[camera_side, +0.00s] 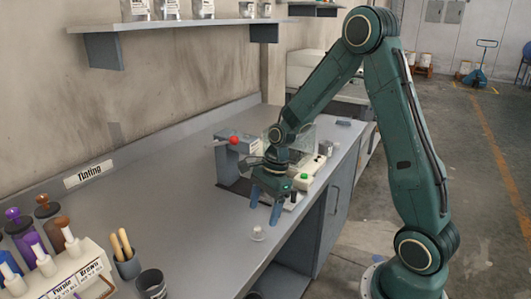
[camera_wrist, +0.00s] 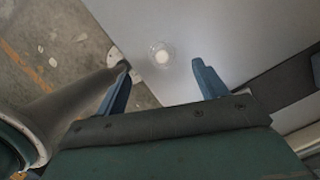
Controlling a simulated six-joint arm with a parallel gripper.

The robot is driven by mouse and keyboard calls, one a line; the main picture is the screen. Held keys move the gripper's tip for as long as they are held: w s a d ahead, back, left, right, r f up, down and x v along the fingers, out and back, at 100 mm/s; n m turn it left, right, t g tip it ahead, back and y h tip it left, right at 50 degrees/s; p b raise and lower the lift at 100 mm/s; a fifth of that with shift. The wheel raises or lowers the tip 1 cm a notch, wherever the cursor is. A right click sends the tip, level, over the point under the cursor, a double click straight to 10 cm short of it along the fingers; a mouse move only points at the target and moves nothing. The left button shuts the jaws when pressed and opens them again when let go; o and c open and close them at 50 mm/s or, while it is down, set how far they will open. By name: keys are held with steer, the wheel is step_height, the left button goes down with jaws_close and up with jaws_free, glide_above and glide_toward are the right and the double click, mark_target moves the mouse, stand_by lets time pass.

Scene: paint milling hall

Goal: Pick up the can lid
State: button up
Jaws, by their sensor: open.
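A small round pale piece with a white raised middle (camera_side: 258,234), which looks like the can lid, lies on the grey bench near its front edge. In the wrist view the lid (camera_wrist: 162,55) shows as a whitish disc with a clear-looking rim, just beyond and between my fingertips. My gripper (camera_side: 266,208) is open and empty, with its blue fingers pointing down, above and slightly behind the lid. Both fingers also show in the wrist view (camera_wrist: 160,68), spread apart. Nothing touches the lid.
A grey bench device with a red knob (camera_side: 233,140) and a box with a green button (camera_side: 304,176) stand close behind my gripper. A dark cup (camera_side: 151,284), a brush holder (camera_side: 127,264) and a bottle rack (camera_side: 62,278) stand at front left. The bench left of the lid is clear.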

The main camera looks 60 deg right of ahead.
mark_target(259, 227)
steer(key=shift+a+f, duration=0.15)
steer(key=shift+f, duration=0.35)
steer(key=shift+f, duration=0.1)
steer(key=shift+x, duration=2.5)
steer(key=shift+w, duration=0.15)
steer(key=shift+c, duration=0.2)
steer(key=c, duration=1)
